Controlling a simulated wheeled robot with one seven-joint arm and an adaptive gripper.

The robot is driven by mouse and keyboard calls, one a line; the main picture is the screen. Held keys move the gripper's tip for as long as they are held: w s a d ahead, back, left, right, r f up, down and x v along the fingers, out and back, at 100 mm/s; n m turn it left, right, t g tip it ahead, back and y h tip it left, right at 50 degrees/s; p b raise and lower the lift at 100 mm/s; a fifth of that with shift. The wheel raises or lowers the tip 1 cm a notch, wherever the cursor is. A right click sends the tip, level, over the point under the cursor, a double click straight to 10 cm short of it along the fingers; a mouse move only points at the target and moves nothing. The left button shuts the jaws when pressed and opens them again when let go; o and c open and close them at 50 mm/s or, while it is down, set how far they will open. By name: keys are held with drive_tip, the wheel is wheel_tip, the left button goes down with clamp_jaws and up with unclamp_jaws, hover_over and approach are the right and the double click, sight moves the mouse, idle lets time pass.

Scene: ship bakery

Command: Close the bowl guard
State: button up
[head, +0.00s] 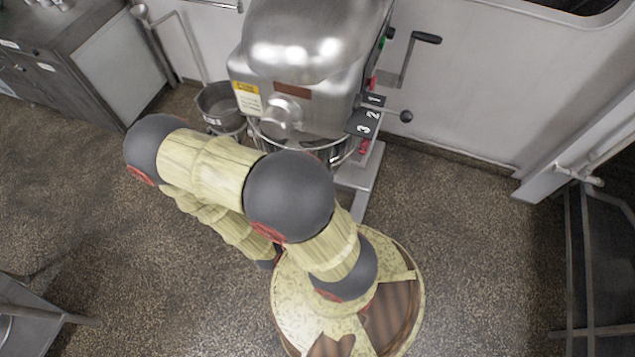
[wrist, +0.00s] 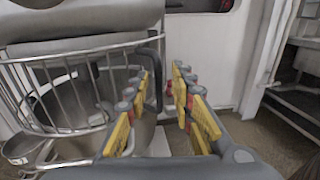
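The mixer (head: 305,60) stands against the wall in the head view. Its wire bowl guard (head: 340,155) shows only partly past my arm; in the wrist view the guard (wrist: 100,48) fills the left side, with upright bars below a top ring. The metal bowl (wrist: 75,100) is behind these bars. A dark curved handle (wrist: 159,75) at the guard's right side lies in line with the gap between my fingers, closer to the left one. My gripper (wrist: 162,82) is open, with yellow pads apart. Contact with the handle cannot be told. My arm hides the gripper in the head view.
A spare pot (head: 218,103) stands left of the mixer. A steel cabinet (head: 110,65) is at upper left and a dark rack (head: 600,260) at right. The speckled floor (head: 480,240) right of my base is clear.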

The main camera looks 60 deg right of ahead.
drive_tip(key=shift+a, duration=1.4)
drive_tip(key=w+a+r+m+t+y+b, duration=0.2)
drive_tip(key=w+a+r+m+y+b, duration=0.2)
drive_tip(key=a+r+m+y, duration=0.5)
drive_tip(key=w+a+r+m+t+y+b, duration=0.3)
drive_tip(key=a+r+m+y+b, duration=0.3)
drive_tip(key=a+r+m+y, duration=0.3)
drive_tip(key=w+a+r, duration=0.1)
drive_tip(key=a+r, duration=0.1)
drive_tip(key=a, duration=0.2)
drive_tip(key=shift+w+r+t, duration=0.15)
drive_tip(key=shift+r+t, duration=0.1)
drive_tip(key=shift+t, duration=0.05)
